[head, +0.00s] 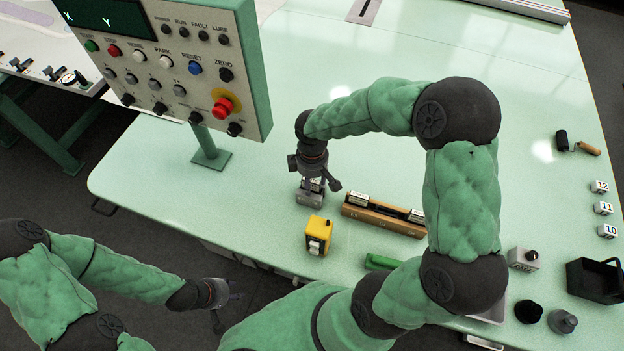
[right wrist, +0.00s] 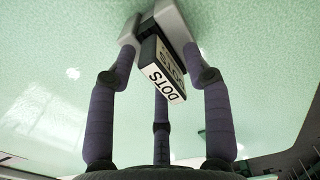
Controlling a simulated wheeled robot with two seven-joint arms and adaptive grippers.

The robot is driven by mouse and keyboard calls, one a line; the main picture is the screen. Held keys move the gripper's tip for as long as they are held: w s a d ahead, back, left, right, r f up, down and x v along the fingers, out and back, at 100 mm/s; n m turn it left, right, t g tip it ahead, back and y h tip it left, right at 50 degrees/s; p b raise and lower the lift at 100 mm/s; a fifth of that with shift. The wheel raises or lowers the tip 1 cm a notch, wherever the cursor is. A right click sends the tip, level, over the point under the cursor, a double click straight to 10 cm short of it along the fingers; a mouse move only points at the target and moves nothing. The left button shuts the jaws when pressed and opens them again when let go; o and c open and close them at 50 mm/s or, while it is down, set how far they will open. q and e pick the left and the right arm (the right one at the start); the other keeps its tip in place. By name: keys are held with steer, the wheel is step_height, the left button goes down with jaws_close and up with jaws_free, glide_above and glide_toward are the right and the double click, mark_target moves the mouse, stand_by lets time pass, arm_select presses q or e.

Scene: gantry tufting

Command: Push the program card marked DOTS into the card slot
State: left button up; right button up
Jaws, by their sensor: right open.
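The card marked DOTS (right wrist: 163,85) is dark with a white label. In the right wrist view it stands out of a grey block, the card slot (right wrist: 172,22); how deep it sits is hidden. In the head view the grey slot block (head: 309,198) is on the table below my right gripper (head: 318,178), which points down over it. My right gripper is open, its fingers (right wrist: 160,65) spread around the card; I cannot tell whether any touches it. My left gripper (head: 228,300) is off the table's front edge, its fingers apart and empty.
A wooden rack (head: 383,216) with cards stands right of the slot, and a yellow block (head: 318,235) in front. A control panel (head: 165,62) on a post rises at left. A black bin (head: 594,280) and numbered blocks (head: 603,208) lie far right. The table's back is mostly clear.

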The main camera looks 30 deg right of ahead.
step_height(320, 180, up, 12)
stand_by(0.5)
stand_by(0.3)
